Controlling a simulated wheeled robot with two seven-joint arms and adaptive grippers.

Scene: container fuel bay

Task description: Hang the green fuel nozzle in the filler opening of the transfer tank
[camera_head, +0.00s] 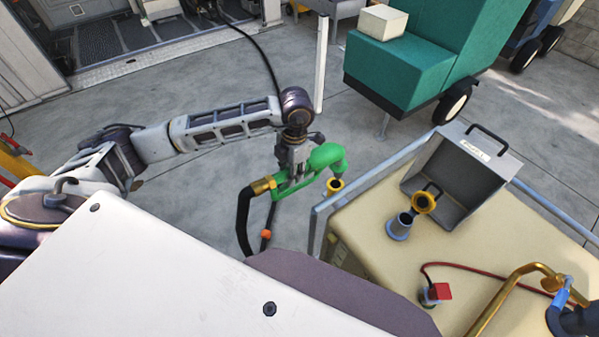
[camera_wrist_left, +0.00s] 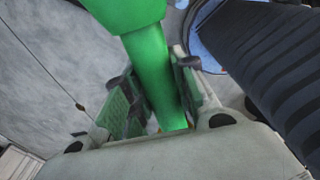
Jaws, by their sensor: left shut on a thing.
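The green fuel nozzle (camera_head: 326,157) is held in my left gripper (camera_head: 292,178), which is shut on its green body. The gripper comes down on it from above. The nozzle's curved end points down to the right, near a yellow ring (camera_head: 335,185); whether they touch is unclear. In the left wrist view, green nozzle body (camera_wrist_left: 155,65) passes between the fingers (camera_wrist_left: 155,100). The beige transfer tank (camera_head: 365,215) is to the right. On its top a blue-grey neck (camera_head: 398,228) stands beside a yellow-rimmed part (camera_head: 424,202). The nozzle is apart from this neck. My right gripper is not visible.
A black hose (camera_head: 243,220) hangs from the nozzle's brass coupling. A blue-grey rail (camera_head: 318,220) edges the tank. A grey open box (camera_head: 470,172), a red cap (camera_head: 440,291) and a brass pipe (camera_head: 508,292) are on it. A teal machine (camera_head: 400,70) stands behind.

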